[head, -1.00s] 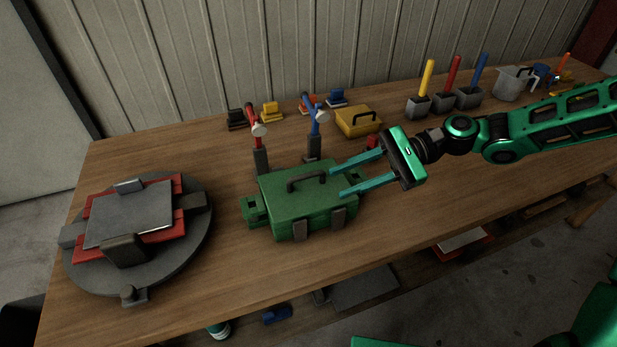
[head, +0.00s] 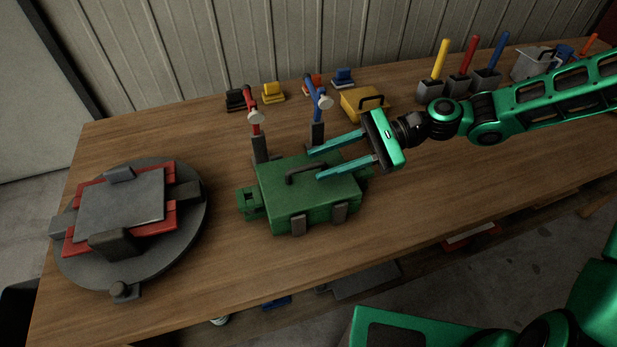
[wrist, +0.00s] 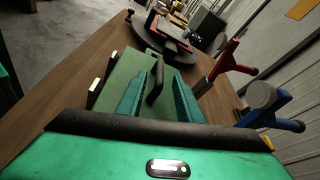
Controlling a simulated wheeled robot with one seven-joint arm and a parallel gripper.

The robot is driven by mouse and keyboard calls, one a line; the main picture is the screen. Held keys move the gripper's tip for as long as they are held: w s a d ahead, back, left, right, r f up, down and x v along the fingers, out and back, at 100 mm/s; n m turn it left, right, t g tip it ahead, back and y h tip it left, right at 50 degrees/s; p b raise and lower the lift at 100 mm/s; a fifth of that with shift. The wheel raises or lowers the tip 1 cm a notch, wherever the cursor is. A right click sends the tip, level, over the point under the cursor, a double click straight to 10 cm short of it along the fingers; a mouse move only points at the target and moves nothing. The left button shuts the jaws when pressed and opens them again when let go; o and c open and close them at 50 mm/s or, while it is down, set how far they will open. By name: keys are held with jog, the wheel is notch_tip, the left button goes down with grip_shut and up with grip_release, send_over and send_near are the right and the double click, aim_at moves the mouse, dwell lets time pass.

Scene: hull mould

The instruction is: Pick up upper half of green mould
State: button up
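The green mould (head: 291,216) stands on the wooden table, its upper half (head: 322,194) on top with a dark arched handle (head: 303,171). Grey clasps show on its front side. My gripper (head: 314,165) comes in from the right, above the right part of the upper half. Its two teal fingers are apart and point left toward the handle. In the wrist view the handle (wrist: 155,82) stands between the open fingers, beyond or near their tips; I cannot tell whether they touch it. Nothing is held.
A round grey turntable (head: 190,230) with a red and grey mould is at the left. A red-handled tool (head: 251,115) and a blue-handled tool (head: 316,105) stand upright right behind the green mould. A yellow box (head: 362,103) is behind my gripper. The table front is clear.

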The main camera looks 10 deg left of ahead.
aim_at(316, 163)
jog(key=x, duration=0.4)
jog(key=shift+s+a+r, duration=0.1)
jog(key=shift+s+a, duration=0.15)
grip_shut()
jog(key=shift+r, duration=0.1)
